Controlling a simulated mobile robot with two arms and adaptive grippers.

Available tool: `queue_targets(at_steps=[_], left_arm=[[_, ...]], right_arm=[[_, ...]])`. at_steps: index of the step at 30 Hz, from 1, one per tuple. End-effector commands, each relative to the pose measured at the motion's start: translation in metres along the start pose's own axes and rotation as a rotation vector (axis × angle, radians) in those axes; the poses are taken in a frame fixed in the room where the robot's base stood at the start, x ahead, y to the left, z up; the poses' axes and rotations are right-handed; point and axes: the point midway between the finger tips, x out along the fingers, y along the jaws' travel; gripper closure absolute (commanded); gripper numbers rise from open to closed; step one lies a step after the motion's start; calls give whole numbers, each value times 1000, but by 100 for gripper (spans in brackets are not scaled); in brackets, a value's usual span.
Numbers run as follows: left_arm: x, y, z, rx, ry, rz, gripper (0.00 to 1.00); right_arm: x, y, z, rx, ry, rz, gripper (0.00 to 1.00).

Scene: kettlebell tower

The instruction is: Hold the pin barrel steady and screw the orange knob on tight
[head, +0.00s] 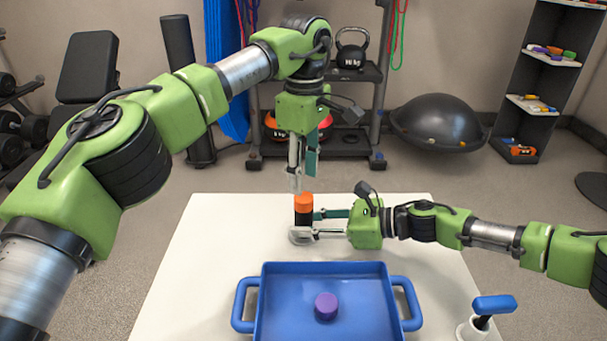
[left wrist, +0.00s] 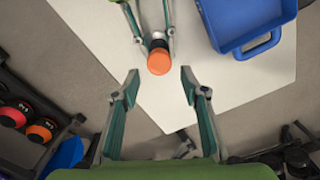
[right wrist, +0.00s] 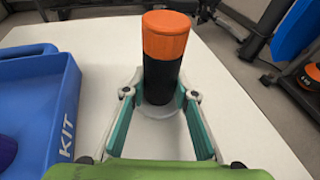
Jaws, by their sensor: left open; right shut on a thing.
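The black pin barrel (head: 303,218) stands upright on the white table, in a pale round base that also shows in the right wrist view (right wrist: 158,122). The orange knob (head: 303,201) sits on top of the barrel; how tightly it is seated I cannot tell. My right gripper (head: 312,226) is shut on the barrel from the right side, below the knob. My left gripper (head: 303,172) points down, open and empty, above the knob. In the left wrist view the knob (left wrist: 159,62) lies between and just beyond its spread fingers.
A blue tray (head: 262,300) with handles stands at the table's front, with a purple piece (head: 326,306) inside. A blue-handled tool (head: 494,304) stands in a white holder at front right. The white table (head: 220,225) is clear left of the barrel. Gym racks stand behind.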

Motion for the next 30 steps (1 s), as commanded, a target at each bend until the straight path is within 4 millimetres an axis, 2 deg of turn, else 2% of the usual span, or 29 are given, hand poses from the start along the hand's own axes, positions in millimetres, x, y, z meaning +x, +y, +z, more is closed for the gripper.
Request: queue_targets(at_steps=[5, 13, 18, 30], left_arm=[[-8, 0, 0, -1, 1, 2, 60], [-51, 0, 1, -2, 0, 3, 60], [-66, 0, 1, -1, 1, 2, 60], [-76, -1, 1, 1, 1, 1, 60]], right_arm=[[0, 0, -3, 2, 4, -1, 99], [0, 0, -3, 2, 4, -1, 99], [0, 0, -3, 2, 4, -1, 99], [0, 0, -3, 2, 4, -1, 99]])
